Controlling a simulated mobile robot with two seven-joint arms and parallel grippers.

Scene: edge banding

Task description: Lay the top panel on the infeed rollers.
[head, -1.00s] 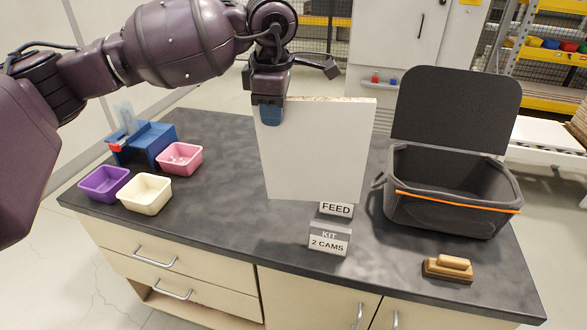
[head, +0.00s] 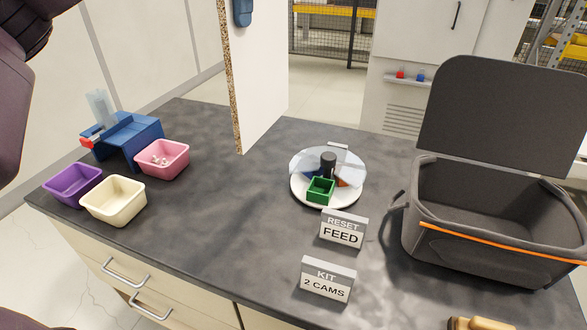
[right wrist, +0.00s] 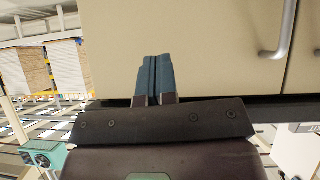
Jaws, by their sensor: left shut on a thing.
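The white panel (head: 258,80) with a raw chipboard edge hangs upright above the worktop, at the top centre-left of the head view. My left gripper (head: 242,12) is shut on its upper part; only a blue finger shows at the top edge of the picture. The panel's top is cut off. My right gripper (right wrist: 153,80) shows in the right wrist view with its two blue fingers together and nothing between them, in front of a pale cabinet front. I cannot make out the infeed rollers in either view.
An open black tool bag (head: 490,220) stands at the right. Stacked boards (right wrist: 45,68) show in the right wrist view.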

